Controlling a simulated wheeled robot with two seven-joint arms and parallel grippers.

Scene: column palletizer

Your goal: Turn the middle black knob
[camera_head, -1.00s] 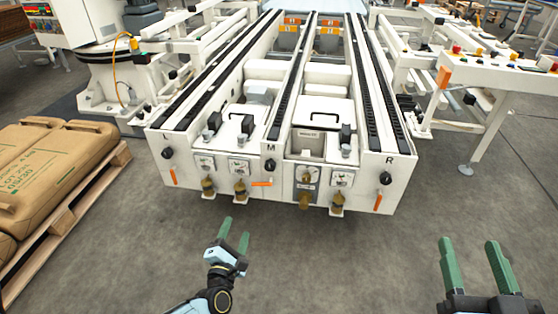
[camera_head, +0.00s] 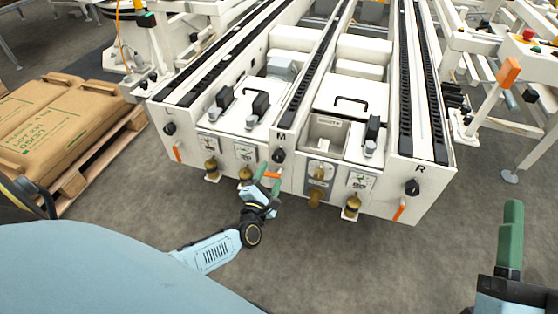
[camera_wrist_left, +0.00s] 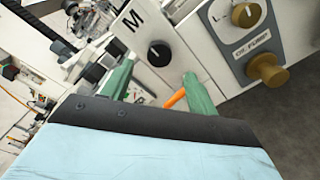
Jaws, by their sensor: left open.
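The middle black knob (camera_head: 278,156) sits below the letter M on the front of the white conveyor machine (camera_head: 420,205). In the left wrist view the knob (camera_wrist_left: 159,54) lies just beyond and between my left gripper's green fingers. My left gripper (camera_head: 268,178) is open, just below and to the left of the knob in the head view, with no clear contact. An orange handle (camera_wrist_left: 175,98) shows between the fingers in the wrist view. My right gripper (camera_head: 510,235) is partly cut off at the lower right, far from the machine; only one green finger shows clearly.
Other black knobs sit at the left (camera_head: 169,129) and right (camera_head: 412,187) of the front. Brass fittings (camera_head: 315,197) stick out below the panels. A pallet with brown sacks (camera_head: 55,115) is at the left. The floor in front is clear.

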